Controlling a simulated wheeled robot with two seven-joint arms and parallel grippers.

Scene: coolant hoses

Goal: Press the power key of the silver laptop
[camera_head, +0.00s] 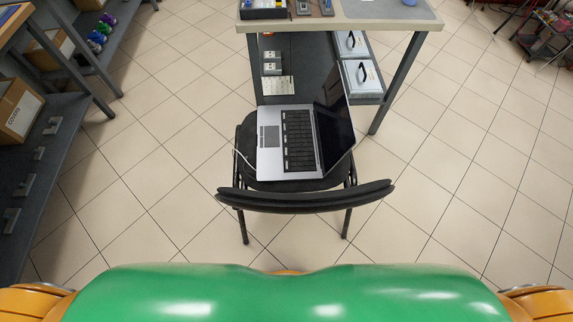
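The silver laptop (269,139) lies open on the seat of a black chair (305,198). Its keyboard (298,140) has dark keys, and its dark screen (334,125) stands up on the right side. The touchpad faces left. The power key is too small to make out. A thin white cable hangs from the laptop's left edge. Neither gripper is in the view; only parts of my orange arms show at the bottom left and bottom right corners.
The chair's backrest faces me, between me and the laptop. A workbench (346,27) with a lower shelf stands behind the chair. Shelves with cardboard boxes (17,110) line the left side. The tiled floor (470,150) is free on the right and left of the chair.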

